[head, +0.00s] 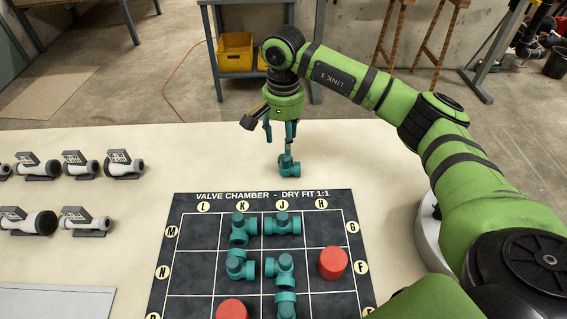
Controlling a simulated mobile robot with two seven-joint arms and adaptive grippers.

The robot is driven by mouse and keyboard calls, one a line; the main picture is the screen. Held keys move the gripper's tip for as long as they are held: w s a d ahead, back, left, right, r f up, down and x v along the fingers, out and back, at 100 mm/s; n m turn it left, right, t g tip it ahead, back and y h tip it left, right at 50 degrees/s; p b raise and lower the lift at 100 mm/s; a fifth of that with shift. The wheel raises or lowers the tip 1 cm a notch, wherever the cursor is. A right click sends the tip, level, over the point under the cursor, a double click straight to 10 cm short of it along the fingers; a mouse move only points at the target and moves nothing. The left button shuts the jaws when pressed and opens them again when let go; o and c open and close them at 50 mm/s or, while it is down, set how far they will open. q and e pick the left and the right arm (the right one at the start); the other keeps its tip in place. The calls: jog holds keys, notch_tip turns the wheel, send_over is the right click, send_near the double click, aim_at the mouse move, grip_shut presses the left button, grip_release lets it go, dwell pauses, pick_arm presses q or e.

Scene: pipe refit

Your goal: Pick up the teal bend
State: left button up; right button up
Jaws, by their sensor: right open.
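A teal pipe fitting (288,169), apparently the bend, rests on the bare tabletop just behind the dark mat. My right gripper (280,140) hangs pointing down directly above it, with its fingers apart. The fingertips are close to the top of the fitting; whether they touch it I cannot tell. More teal fittings sit on the mat: one at the back left (243,232), one at the back right (284,223), and others nearer me (240,266). My left gripper is not in view.
The dark gridded mat (195,287) also holds red cylinders, one at right (333,263) and one in front (232,311). Several grey-white valve pieces (82,164) stand at the left. The tabletop (200,155) around the rear fitting is clear. Yellow bins (235,52) are beyond the table.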

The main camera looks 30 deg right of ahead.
aim_at(285, 157)
jog(key=shift+s+d+f+p, duration=0.1)
jog(key=shift+s+f+p, duration=0.2)
jog(key=shift+f, duration=0.35)
jog(key=shift+s+d+f+p, duration=0.1)
jog(key=shift+f+p, duration=0.3)
jog(key=shift+f, duration=0.2)
jog(key=f, duration=0.2)
jog(key=f+p, duration=0.1)
jog(key=shift+w+f, duration=0.2)
jog(key=shift+f, duration=0.35)
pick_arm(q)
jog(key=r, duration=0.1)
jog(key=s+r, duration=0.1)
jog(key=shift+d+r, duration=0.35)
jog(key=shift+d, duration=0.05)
pick_arm(e)
grip_shut()
